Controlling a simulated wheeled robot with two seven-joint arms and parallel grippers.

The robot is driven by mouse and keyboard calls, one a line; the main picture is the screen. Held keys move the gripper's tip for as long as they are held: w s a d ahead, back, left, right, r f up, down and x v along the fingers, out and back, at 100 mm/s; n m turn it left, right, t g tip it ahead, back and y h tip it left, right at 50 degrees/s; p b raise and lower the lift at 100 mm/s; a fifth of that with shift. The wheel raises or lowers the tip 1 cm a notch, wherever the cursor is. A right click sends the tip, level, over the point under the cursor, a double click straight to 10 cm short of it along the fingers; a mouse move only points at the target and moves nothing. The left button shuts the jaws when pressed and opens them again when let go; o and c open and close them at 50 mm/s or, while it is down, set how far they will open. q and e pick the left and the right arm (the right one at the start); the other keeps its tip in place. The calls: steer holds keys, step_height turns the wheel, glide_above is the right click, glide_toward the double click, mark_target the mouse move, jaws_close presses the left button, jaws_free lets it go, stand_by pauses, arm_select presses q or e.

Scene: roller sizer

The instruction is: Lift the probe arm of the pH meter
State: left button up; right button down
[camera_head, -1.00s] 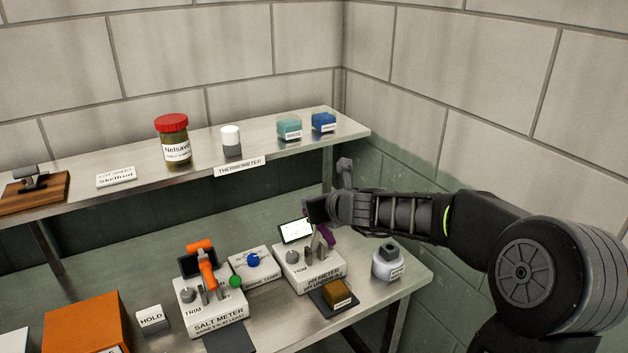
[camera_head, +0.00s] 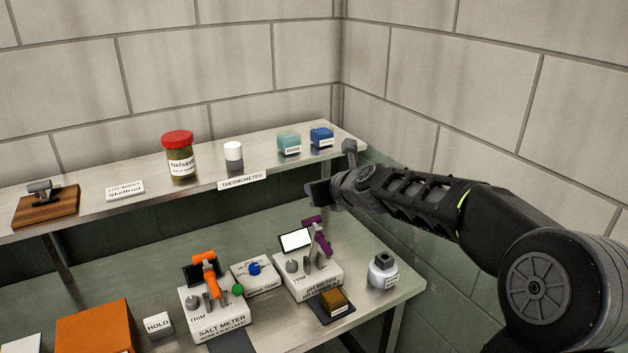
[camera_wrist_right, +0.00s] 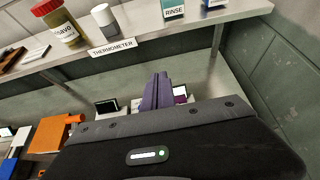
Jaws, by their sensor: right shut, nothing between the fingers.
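The white pH meter (camera_head: 312,283) stands on the lower bench, with a lit screen (camera_head: 296,239) at its back. Its purple probe arm (camera_head: 320,238) stands up at the back right of the meter, steeply tilted, with its head at the top. My right gripper (camera_head: 318,193) is shut and empty, above and apart from the probe arm. In the right wrist view its closed fingers (camera_wrist_right: 160,90) partly hide the meter, and a bit of purple (camera_wrist_right: 180,91) shows just beside them. My left gripper is not in view.
The salt meter (camera_head: 216,312) with an orange arm stands to the left. A bottle (camera_head: 383,271) stands right of the pH meter, and an amber block (camera_head: 334,300) lies in front. The upper shelf (camera_head: 100,210) is close behind my right gripper.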

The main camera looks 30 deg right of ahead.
steer(key=shift+r, duration=1.05)
